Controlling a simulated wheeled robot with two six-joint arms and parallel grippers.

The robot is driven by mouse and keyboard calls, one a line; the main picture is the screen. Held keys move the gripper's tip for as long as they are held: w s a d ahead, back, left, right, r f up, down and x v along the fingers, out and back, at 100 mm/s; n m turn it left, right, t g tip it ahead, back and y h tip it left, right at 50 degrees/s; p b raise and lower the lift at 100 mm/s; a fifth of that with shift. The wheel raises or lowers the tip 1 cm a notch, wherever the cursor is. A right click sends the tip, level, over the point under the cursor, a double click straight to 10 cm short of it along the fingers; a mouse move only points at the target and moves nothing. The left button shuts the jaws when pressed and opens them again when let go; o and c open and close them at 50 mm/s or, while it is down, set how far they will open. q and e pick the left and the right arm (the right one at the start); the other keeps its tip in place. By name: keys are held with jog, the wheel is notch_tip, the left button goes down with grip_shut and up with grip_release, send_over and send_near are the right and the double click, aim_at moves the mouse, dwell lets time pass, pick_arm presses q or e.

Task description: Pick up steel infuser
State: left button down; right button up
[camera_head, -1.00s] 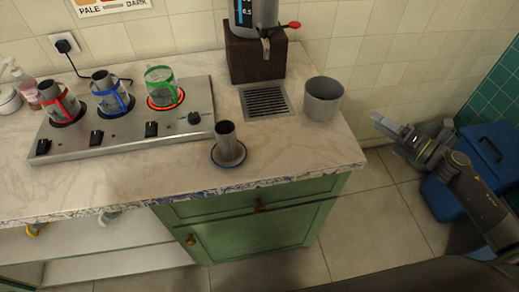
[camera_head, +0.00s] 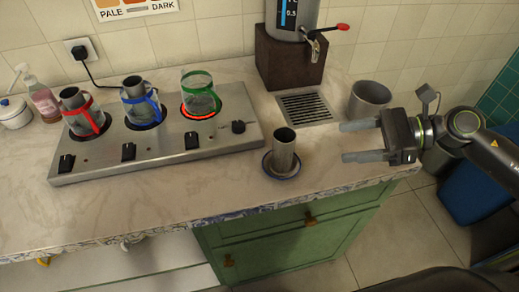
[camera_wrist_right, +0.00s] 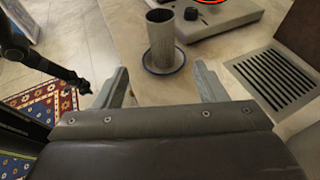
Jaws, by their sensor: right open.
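No left gripper shows in the head view.
A hot plate (camera_head: 170,150) carries several glasses, the green-handled one on a glowing ring. Behind are a drip grate (camera_head: 305,108), a dark block (camera_head: 288,62) under the urn, and a grey bin-like cup (camera_head: 369,100) close behind my right gripper.

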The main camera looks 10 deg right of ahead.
send_near(275, 149)
jog(key=shift+w+a+f+p, duration=0.25)
jog(key=shift+w+a+f, duration=0.4)
jog(key=shift+a+f, duration=0.25)
jog(key=shift+w+a+f+p, duration=0.2)
jog(key=shift+w+a+f, duration=0.45)
jog(key=shift+a+f, duration=0.25)
jog(key=shift+w+a+p, duration=0.25)
jog(key=shift+a+p, duration=0.05)
jog(key=shift+a, duration=0.25)
jog(key=x, duration=0.2)
jog(key=shift+w+a+f+p, duration=0.1)
jog(key=shift+w+a+p, duration=0.1)
jog(key=shift+a+p, duration=0.2)
pick_arm(q)
jog(key=shift+s+d+r, duration=0.25)
jog(key=shift+d+r, duration=0.7)
jog(key=shift+r, duration=0.25)
pick_arm(e)
jog(key=shift+w+a+f, duration=0.25)
jog(key=shift+a+f, duration=0.1)
jog(key=shift+a, duration=0.15)
jog(key=shift+c, duration=0.4)
jog(key=c, duration=1)
